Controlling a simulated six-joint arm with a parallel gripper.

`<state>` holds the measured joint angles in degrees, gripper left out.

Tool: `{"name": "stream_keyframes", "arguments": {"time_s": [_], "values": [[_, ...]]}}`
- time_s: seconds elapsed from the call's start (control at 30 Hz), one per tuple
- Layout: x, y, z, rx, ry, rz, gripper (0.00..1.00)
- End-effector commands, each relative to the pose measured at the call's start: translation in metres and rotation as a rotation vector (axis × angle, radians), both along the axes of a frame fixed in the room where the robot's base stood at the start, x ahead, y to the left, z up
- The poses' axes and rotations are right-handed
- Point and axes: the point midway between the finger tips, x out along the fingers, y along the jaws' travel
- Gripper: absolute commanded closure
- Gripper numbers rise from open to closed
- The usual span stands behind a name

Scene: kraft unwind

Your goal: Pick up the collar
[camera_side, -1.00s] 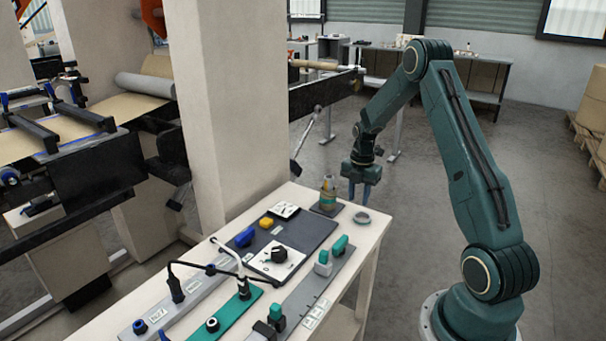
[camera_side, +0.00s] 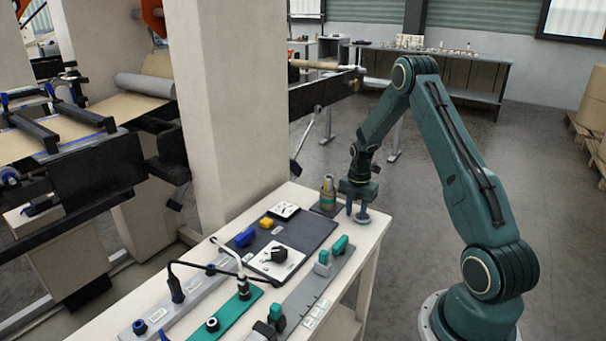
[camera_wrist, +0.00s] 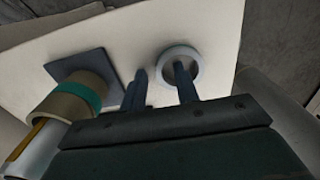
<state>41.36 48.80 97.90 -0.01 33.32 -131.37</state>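The collar, a pale grey ring (camera_wrist: 199,67), lies flat near the far end of the white table (camera_wrist: 135,35). In the side view the ring is partly hidden behind my fingers. My gripper (camera_side: 356,213) is low over the table at the ring, pointing down. In the wrist view my gripper (camera_wrist: 160,72) is open, with its two fingers apart. One finger appears over or inside the ring's opening, and the other is outside it to the left. I cannot tell whether the fingers touch the ring or how deep they reach.
A cylinder with a green band (camera_wrist: 88,96) stands on a dark square pad (camera_side: 324,209) just left of my gripper. A dark mat (camera_side: 305,232) and a grey strip with green-topped pieces (camera_side: 340,245) lie nearer. A beige column (camera_side: 225,110) rises behind.

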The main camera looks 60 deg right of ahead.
Motion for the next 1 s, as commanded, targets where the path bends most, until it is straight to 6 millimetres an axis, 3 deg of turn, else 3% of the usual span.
{"name": "stream_keyframes", "arguments": {"time_s": [0.47, 0.63, 1.0], "values": [[0.0000, -0.0002, 0.0001, 0.000, -0.001, 0.000, 0.69], [0.0001, -0.0002, 0.0002, 0.000, -0.001, 0.000, 1.00], [0.0001, -0.0002, 0.0008, -0.001, -0.001, 0.000, 1.00]]}}
